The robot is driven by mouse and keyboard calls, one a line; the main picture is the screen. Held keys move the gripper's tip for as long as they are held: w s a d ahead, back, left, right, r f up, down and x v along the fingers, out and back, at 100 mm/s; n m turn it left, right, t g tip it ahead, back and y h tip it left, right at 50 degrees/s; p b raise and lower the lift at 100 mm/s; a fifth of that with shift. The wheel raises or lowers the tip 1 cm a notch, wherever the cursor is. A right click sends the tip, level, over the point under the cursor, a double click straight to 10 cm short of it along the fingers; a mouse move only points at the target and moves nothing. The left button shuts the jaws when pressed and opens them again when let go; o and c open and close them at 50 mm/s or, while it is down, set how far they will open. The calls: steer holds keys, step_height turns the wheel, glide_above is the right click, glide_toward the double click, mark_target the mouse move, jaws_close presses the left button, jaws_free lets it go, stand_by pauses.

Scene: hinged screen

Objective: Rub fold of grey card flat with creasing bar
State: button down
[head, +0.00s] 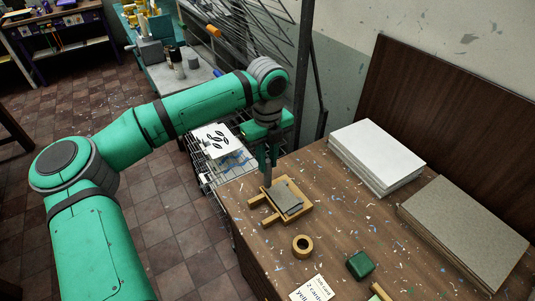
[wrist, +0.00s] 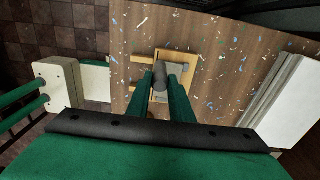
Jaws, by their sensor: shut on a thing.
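The grey card (head: 287,199) lies on a small wooden board (head: 305,207) with two pegs sticking out to the left, near the left edge of the bench. My gripper (head: 270,158) is above the board's far-left side, pointing down, shut on the dark grey creasing bar (head: 267,175). The bar's lower end is at the card's upper-left edge; I cannot tell whether it touches. In the wrist view my gripper (wrist: 167,90) has its green fingers around the bar (wrist: 160,74), which hides part of the card. The wooden board (wrist: 191,63) shows around it.
The bench (head: 330,215) has scattered paper scraps. A tape roll (head: 302,245), a green block (head: 360,264) and a printed note (head: 312,289) lie nearer. A white paper stack (head: 377,150) and a grey board stack (head: 465,230) stand right. A wire rack (head: 225,165) is left.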

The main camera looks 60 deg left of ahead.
steer(key=shift+f, duration=0.95)
stand_by(1.1)
steer(key=shift+d, duration=1.65)
steer(key=shift+d, duration=1.5)
steer(key=d, duration=0.3)
